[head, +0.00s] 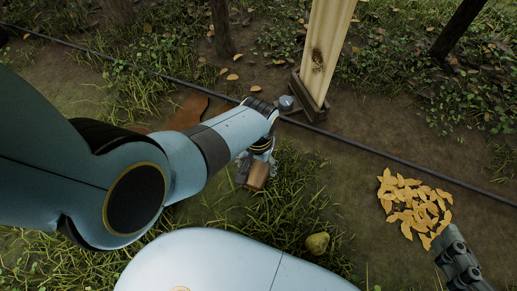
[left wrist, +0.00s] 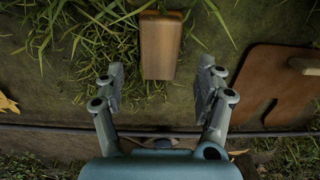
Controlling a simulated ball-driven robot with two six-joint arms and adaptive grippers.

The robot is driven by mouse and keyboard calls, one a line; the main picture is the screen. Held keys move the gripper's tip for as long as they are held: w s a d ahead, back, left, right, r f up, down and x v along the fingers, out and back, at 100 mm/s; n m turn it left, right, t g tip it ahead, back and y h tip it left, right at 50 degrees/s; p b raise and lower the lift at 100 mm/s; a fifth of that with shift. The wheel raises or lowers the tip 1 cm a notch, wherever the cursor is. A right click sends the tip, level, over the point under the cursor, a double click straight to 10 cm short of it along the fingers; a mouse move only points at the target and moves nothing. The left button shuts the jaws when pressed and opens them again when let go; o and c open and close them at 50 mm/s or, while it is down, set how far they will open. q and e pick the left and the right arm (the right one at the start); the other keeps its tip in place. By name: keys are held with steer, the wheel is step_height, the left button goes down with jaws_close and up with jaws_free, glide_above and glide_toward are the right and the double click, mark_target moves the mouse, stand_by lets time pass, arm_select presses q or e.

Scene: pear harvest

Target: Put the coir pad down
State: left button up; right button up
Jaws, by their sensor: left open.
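A brown rectangular block (head: 258,176), apparently the coir pad, lies at the grass below my left gripper (head: 257,164). It also shows at the top middle of the left wrist view (left wrist: 161,45). There my left gripper (left wrist: 160,72) is open, with one finger on each side of the block's near end and a clear gap on both sides. I cannot tell if the block rests fully on the ground. My right gripper (head: 461,262) shows only in part at the lower right of the head view; its opening is unclear.
A pear (head: 317,243) lies on the grass. Yellow leaves (head: 413,208) lie in a pile at the right. A dark hose (head: 385,153) crosses behind, near a pale post (head: 324,50). A flat brown notched board (left wrist: 270,85) lies right of my left gripper.

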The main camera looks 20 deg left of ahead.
mark_target(258, 172)
arm_select(q)
step_height(258, 172, up, 3)
steer(key=p, duration=0.2)
steer(key=shift+w+r+p, duration=0.15)
steer(key=shift+p, duration=0.15)
steer(key=shift+r+p, duration=1.35)
arm_select(e)
steer(key=shift+s+d+r+m+g+h, duration=0.15)
steer(key=shift+s+d+g, duration=0.25)
steer(key=shift+g, duration=1)
steer(key=shift+s+d+r+m+g+h, duration=0.1)
steer(key=shift+s+d+g, duration=0.25)
steer(key=shift+g, duration=1.05)
steer(key=shift+s+d+r+m+g+h, duration=0.2)
steer(key=shift+s+g, duration=0.25)
steer(key=shift+g, duration=0.95)
